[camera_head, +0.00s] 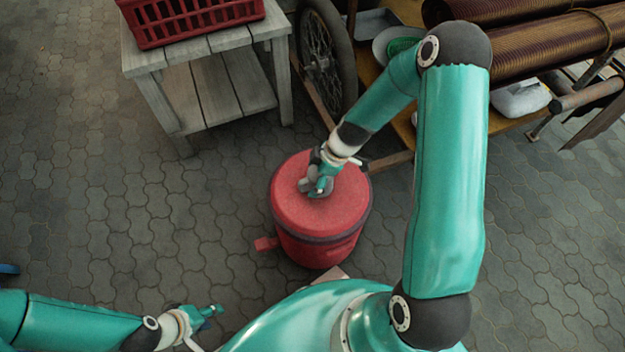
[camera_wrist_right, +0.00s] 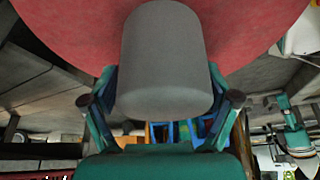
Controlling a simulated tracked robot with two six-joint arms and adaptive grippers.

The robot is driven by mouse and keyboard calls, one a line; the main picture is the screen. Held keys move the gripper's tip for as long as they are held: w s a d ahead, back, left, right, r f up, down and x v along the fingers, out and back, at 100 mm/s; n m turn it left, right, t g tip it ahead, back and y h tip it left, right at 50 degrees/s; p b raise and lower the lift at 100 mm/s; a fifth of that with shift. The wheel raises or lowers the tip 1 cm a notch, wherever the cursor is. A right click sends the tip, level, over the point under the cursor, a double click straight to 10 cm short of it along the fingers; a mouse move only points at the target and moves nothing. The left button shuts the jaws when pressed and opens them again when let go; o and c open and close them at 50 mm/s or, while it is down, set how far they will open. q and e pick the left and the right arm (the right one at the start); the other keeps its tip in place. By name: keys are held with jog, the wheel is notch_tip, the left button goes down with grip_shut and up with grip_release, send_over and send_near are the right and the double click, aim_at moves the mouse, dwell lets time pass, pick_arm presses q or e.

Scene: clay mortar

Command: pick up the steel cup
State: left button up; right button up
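The steel cup (camera_wrist_right: 165,60) is a plain grey cylinder that fills the middle of the right wrist view. In the head view it is a small grey shape (camera_head: 308,185) on or just over the red drum's lid (camera_head: 322,222), partly covered by my right gripper (camera_head: 322,187). In the wrist view the right gripper's fingers (camera_wrist_right: 165,95) stand on both sides of the cup, very near or touching it. I cannot tell whether they grip it, or whether it rests on the lid. My left gripper (camera_head: 212,311) is low at the left, away from the cup, with no object visible in it.
A wooden table (camera_head: 215,95) with a red crate (camera_head: 190,22) stands at the upper left. A wheeled cart with a spoked wheel (camera_head: 325,58) and brown rolls (camera_head: 550,40) is behind the drum. The paved floor (camera_head: 120,215) at left is clear.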

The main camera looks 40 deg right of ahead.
jog(key=c, duration=0.8)
jog(key=shift+r, duration=0.15)
